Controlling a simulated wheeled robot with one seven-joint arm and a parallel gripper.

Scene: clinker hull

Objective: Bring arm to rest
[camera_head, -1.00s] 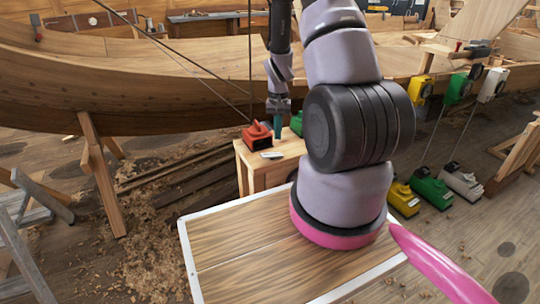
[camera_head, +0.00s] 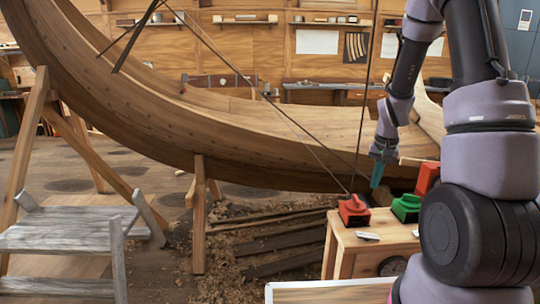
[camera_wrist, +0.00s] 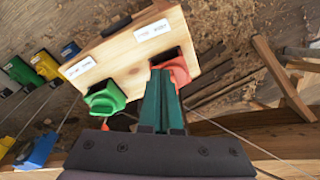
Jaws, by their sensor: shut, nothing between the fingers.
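My arm comes down from the top right of the head view, and my gripper (camera_head: 376,183) points downward with its teal fingers together. It is empty, above and a little to the right of a red block-like device (camera_head: 354,211) on a small wooden stand (camera_head: 372,247). A green device (camera_head: 406,208) sits to its right on the stand. In the wrist view the shut fingers of my gripper (camera_wrist: 162,78) overlap part of the red device (camera_wrist: 175,68); whether they touch cannot be told. The green device (camera_wrist: 106,98) is to their left.
A clinker hull (camera_head: 260,130) stretches behind the stand, propped by wooden trestles (camera_head: 198,225). A grey step stool (camera_head: 70,238) stands at lower left. Planks and shavings (camera_head: 285,235) lie on the floor. Several coloured devices (camera_wrist: 45,65) show at the wrist view's left.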

